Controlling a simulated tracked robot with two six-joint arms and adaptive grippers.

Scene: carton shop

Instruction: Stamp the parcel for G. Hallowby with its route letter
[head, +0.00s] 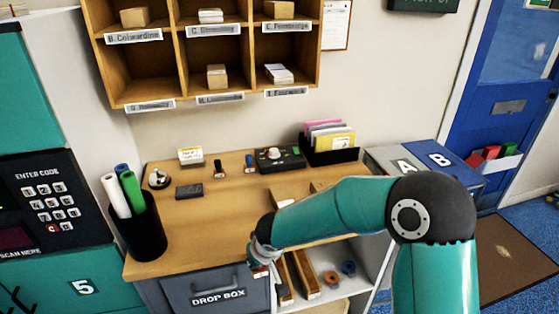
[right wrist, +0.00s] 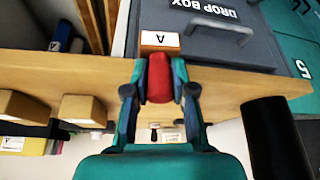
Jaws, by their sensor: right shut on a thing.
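In the head view my right gripper (head: 262,256) is at the front edge of the desk (head: 225,220), above the drop box front. Two brown parcels (head: 284,197) (head: 318,186) lie on the desk, partly hidden by my right arm. They appear also in the right wrist view (right wrist: 22,107) (right wrist: 83,110). I cannot read the name G. Hallowby anywhere. A dark pad (head: 189,191) lies on the desk. My left gripper is out of view.
Two small stamp-like things (head: 218,167) (head: 249,163) stand at the desk's back. A black cup (head: 142,230) holds rolls at the left. Pigeonholes (head: 180,60) hang above. The drop box (head: 220,292) and shelf slots are below the front edge. The desk's middle is clear.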

